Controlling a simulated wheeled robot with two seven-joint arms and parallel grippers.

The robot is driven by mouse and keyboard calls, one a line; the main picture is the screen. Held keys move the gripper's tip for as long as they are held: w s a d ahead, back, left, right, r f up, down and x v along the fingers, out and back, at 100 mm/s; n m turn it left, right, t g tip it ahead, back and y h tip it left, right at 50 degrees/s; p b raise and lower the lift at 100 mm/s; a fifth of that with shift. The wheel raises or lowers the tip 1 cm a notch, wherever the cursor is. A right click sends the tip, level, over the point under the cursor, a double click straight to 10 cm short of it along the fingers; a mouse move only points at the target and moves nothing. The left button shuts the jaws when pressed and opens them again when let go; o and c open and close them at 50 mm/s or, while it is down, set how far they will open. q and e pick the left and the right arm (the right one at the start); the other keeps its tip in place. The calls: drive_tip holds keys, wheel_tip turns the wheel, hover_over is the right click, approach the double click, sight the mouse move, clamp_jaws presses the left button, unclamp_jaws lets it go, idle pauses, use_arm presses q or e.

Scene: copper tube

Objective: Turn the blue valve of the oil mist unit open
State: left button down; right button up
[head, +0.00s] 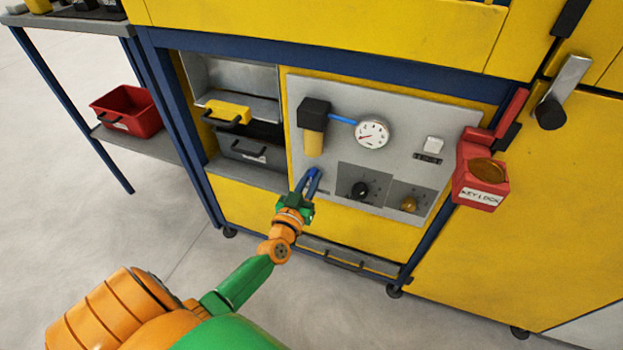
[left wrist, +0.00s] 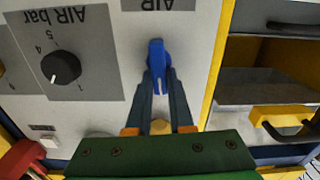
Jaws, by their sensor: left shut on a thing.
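The blue valve (head: 314,173) is on the grey panel (head: 395,108), below a black unit with an amber bowl (head: 313,143). It also shows in the left wrist view (left wrist: 157,54) as a blue lever lying between my fingers. My left gripper (head: 309,182) reaches up to the panel from below and is shut on the blue valve. In the left wrist view, the two dark fingers (left wrist: 158,82) close on both sides of the lever, and part of it is hidden between them. My right gripper is not in view.
A pressure gauge (head: 372,134), a black knob (head: 360,189) and a brass-coloured knob (head: 409,203) sit right of the valve. A red key lock box (head: 480,178) juts out at the right.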

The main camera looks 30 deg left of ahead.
use_arm(q)
drive_tip(key=n, duration=0.3)
drive_tip(key=shift+a, duration=0.2)
drive_tip(key=n, duration=0.3)
drive_tip(key=shift+s+a+f+b, duration=0.1)
drive_tip(key=shift+a+f+b, duration=0.05)
drive_tip(key=shift+b, duration=0.15)
drive_tip(key=shift+s+a+f+n+b, duration=0.15)
drive_tip(key=shift+n+b, duration=0.3)
drive_tip(key=shift+n, duration=1.4)
drive_tip(key=shift+w+a+f+n+b, duration=0.1)
drive_tip(key=shift+f+n+b, duration=0.25)
drive_tip(key=shift+n, duration=1.45)
drive_tip(key=shift+s+a+f+n+b, duration=0.1)
drive_tip(key=shift+n+b, duration=0.45)
drive_tip(key=shift+n, duration=1.3)
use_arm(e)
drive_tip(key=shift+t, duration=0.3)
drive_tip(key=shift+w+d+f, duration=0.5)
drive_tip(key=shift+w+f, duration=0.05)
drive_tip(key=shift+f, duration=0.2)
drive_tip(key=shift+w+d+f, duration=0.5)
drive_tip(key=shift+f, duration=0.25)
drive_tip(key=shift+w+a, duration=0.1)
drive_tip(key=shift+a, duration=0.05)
use_arm(q)
drive_tip(key=c, duration=0.8)
unclamp_jaws()
